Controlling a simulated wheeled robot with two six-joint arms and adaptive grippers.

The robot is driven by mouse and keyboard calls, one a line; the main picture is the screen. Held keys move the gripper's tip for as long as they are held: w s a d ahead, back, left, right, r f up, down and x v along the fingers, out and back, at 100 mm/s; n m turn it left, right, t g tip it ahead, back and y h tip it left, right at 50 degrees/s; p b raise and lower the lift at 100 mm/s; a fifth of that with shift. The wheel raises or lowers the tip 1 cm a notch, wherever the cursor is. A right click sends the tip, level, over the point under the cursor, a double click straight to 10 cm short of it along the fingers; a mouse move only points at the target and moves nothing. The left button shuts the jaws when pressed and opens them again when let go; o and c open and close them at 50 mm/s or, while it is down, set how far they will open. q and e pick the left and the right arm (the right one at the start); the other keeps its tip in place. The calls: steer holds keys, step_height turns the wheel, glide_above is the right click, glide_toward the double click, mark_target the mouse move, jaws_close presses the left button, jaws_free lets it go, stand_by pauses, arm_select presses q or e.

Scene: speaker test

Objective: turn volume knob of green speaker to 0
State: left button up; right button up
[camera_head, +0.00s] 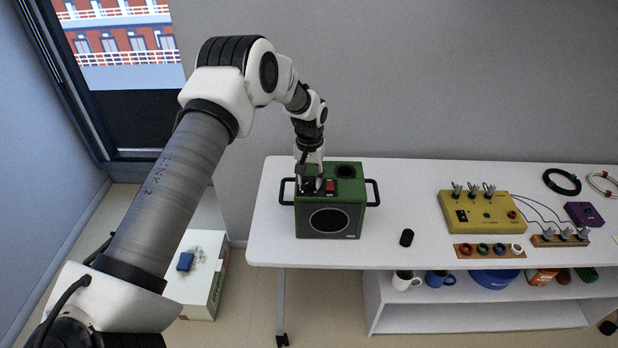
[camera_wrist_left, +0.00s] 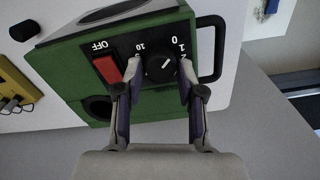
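The green speaker (camera_head: 352,222) stands at the left end of the white table, with black side handles and a round front grille. In the left wrist view its green top (camera_wrist_left: 68,72) carries a black panel with a black volume knob (camera_wrist_left: 160,66). The knob's white line points up and right, toward the low numbers; the exact value is hard to read. My left gripper (camera_head: 308,186) reaches down to the panel. In the wrist view its fingertips (camera_wrist_left: 160,76) are apart, one on each side of the knob, with small gaps seeming to show. My right gripper is not in view.
A red switch (camera_wrist_left: 107,70) marked OFF sits close beside the left finger. A black cylinder (camera_head: 406,238) stands right of the speaker. A yellow box (camera_head: 470,218) with plugs and cables is farther right. A lower shelf holds mugs (camera_head: 440,278).

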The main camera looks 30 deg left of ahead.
mark_target(311, 180)
arm_select(q)
steer(key=shift+o, duration=0.4)
steer(key=shift+w+f, duration=0.1)
steer(key=shift+f, duration=0.05)
step_height(311, 180, up, 12)
steer(key=shift+f, duration=0.1)
stand_by(0.3)
